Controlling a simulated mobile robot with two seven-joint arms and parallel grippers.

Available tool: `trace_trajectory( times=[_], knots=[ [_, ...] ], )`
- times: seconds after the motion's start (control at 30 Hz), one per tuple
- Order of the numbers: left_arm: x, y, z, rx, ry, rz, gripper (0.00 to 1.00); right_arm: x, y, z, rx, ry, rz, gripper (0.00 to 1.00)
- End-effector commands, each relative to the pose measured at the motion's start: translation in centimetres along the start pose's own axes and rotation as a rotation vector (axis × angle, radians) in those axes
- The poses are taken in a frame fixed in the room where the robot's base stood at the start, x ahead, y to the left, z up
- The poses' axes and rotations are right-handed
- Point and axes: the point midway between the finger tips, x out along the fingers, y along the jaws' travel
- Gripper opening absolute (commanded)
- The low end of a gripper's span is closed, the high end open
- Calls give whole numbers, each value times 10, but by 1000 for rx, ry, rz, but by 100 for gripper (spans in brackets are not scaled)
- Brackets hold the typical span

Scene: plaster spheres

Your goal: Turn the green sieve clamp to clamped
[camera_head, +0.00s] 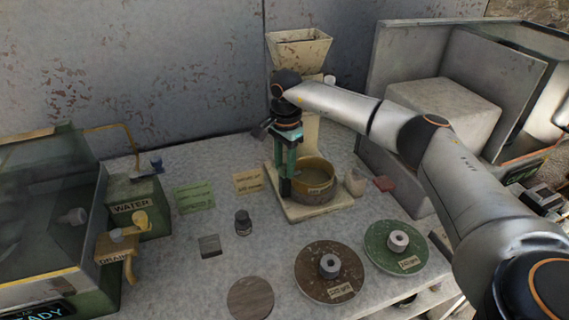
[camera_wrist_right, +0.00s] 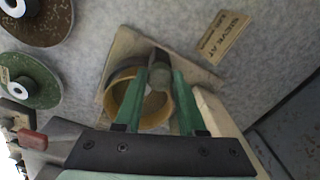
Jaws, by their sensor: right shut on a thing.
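The round sieve with a yellow-brown rim (camera_head: 327,199) sits on a pale square base plate (camera_head: 306,213) below a tall hopper stand. It also shows in the right wrist view (camera_wrist_right: 116,99). My right gripper (camera_head: 286,188) points down at the left side of the sieve. In the right wrist view its green fingers (camera_wrist_right: 161,72) are closed around a small dark grey piece at the sieve's edge, which I take to be the sieve clamp (camera_wrist_right: 161,56). The fingers hide most of the clamp, and I cannot tell how far it is turned. My left gripper is not in view.
A hopper (camera_head: 299,50) rises behind the sieve. Brown (camera_head: 314,284) and green (camera_head: 379,254) discs with weights lie in front. A water tank (camera_head: 137,204) stands left.

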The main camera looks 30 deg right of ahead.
Motion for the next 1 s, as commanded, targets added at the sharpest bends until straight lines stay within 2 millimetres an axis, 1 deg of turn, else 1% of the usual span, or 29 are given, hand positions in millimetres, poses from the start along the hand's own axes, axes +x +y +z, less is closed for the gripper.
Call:
trace_trajectory(
  times=[0.3,0.73,0.77,1.0],
  knots=[
    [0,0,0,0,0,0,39,-1,-1,0,-83,-4,-4,0],
    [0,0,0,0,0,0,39,-1,-1,0,-92,-4,-4,0],
    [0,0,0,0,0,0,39,-1,-1,0,-92,-4,-4,40],
    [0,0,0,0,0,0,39,-1,0,0,-91,-3,-2,67]
  ],
)
